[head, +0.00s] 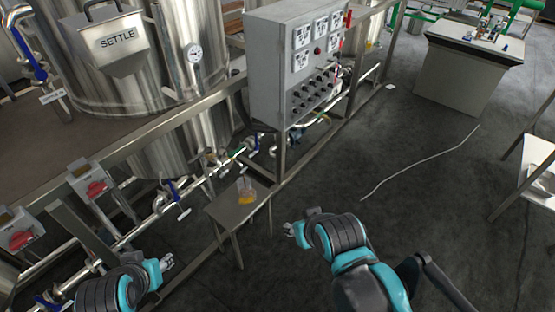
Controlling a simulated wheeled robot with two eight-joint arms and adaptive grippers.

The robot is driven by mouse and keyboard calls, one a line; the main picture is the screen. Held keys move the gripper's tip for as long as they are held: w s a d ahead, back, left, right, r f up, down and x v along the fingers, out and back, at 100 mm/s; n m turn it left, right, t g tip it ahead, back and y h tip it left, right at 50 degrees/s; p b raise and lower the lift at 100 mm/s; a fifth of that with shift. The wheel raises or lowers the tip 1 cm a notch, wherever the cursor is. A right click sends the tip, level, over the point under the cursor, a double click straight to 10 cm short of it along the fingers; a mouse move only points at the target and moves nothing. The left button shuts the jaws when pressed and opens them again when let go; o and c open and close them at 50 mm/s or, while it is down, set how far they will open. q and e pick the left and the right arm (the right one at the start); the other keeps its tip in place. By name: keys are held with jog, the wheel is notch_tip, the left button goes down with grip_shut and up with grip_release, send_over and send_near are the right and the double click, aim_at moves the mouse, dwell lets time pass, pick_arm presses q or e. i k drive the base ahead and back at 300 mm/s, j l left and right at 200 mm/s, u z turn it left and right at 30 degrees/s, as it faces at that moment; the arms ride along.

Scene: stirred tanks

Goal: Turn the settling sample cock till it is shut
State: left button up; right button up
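The steel tank marked SETTLE (115,38) stands at the upper left. Pipework runs below it, with a small valve with a blue part and a pale T-shaped end (183,212) and further small valves (240,152) to its right. I cannot tell for sure which is the settling sample cock or how its handle is set. My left gripper (167,262) is below the pipework, apart from the valves. My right gripper (289,229) is right of the stand, over the floor. Both look empty; their fingers are too small to judge.
The small metal stand (226,212) is in front of the pipes. A grey control panel (280,85) rises behind it. Boxes with red knobs (20,240) are at the left. A thin pale line (415,163) lies on the otherwise clear floor.

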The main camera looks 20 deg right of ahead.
aim_at(238, 150)
jog(key=z, duration=0.2)
jog(key=i+l, duration=0.2)
jog(key=i, duration=0.3)
jog(key=i+l+u, duration=0.1)
jog(key=i+l, duration=0.15)
jog(key=i, duration=0.2)
